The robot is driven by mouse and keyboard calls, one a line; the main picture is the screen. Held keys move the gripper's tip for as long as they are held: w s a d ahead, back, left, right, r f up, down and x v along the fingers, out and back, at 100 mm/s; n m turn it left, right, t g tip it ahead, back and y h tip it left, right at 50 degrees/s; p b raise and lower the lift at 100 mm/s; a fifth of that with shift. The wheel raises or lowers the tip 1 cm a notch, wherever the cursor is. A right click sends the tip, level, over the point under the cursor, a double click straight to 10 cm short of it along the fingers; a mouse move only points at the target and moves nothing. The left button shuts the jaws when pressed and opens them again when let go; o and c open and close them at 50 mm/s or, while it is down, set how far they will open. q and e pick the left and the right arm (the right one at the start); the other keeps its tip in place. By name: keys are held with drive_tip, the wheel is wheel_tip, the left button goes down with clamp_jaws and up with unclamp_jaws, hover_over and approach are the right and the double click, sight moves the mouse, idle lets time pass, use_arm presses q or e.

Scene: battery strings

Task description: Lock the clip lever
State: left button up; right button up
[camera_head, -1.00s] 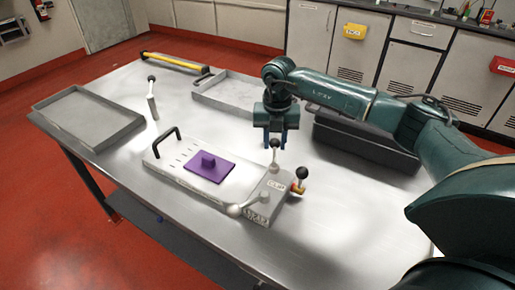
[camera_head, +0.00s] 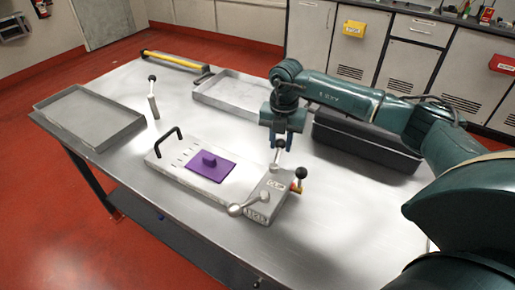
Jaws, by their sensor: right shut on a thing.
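The fixture (camera_head: 175,172) is a light metal plate with a black handle and a purple block (camera_head: 210,166) on it. At its right end is a labelled block (camera_head: 270,190). A thin clip lever (camera_head: 277,158) with a dark ball knob rises from this block and leans slightly to the right. My right gripper (camera_head: 281,141) comes down from above and is shut on the lever's knob, which its fingers partly hide. A second black knob (camera_head: 301,173) with a red and yellow collar stands just to the right. A grey lever (camera_head: 236,209) lies at the block's front. My left gripper is out of view.
An empty grey tray (camera_head: 92,144) lies at the left, another (camera_head: 198,95) at the back. A lever with a dark knob (camera_head: 153,102) stands alone.

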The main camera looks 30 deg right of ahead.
sight(281, 139)
drive_tip(key=o, duration=0.9)
wheel_tip(281, 139, up, 7)
drive_tip(key=p, duration=0.5)
drive_tip(key=shift+r+p, duration=0.1)
drive_tip(key=shift+p, duration=0.25)
